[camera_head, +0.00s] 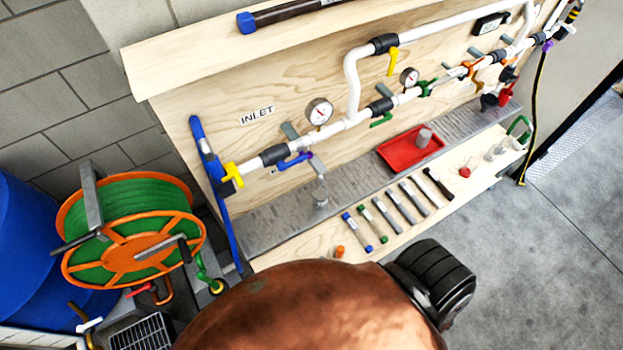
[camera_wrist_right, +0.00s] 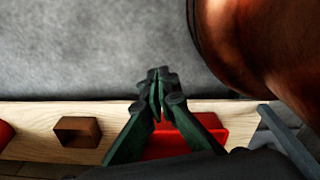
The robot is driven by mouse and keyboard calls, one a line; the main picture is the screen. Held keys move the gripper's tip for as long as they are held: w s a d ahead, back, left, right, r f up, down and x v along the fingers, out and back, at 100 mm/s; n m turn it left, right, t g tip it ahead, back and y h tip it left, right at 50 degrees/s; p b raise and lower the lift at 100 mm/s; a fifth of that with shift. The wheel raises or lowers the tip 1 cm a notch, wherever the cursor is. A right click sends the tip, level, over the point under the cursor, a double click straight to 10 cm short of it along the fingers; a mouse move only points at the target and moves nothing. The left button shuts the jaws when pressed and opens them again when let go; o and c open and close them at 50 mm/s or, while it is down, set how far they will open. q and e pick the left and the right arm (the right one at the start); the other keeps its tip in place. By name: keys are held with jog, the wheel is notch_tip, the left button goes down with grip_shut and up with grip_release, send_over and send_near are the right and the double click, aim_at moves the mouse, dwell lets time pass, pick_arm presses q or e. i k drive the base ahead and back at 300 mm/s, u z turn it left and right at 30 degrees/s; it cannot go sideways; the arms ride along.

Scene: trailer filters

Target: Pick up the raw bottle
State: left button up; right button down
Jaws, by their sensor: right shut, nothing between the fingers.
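A small clear bottle (camera_head: 321,192) stands upright on the grey metal ledge, below the purple-handled tap near the INLET label. More clear glassware (camera_head: 495,151) stands at the far right end of the bench. I cannot read any label that marks one as raw. My right gripper (camera_wrist_right: 160,88) shows in the right wrist view with its dark green fingers shut and empty, above a red object (camera_wrist_right: 165,145) on a wooden board. No bottle shows in that view. Neither gripper shows in the head view.
A large rusty-brown rounded body (camera_head: 310,310) and a black tyre-like part (camera_head: 432,285) block the lower middle. A red tray (camera_head: 410,148), several small tools and white pipework line the bench. A green hose reel (camera_head: 132,232) stands left. Grey floor (camera_head: 560,270) is clear at right.

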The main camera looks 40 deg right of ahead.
aim_at(321, 193)
jog(key=z, duration=1.35)
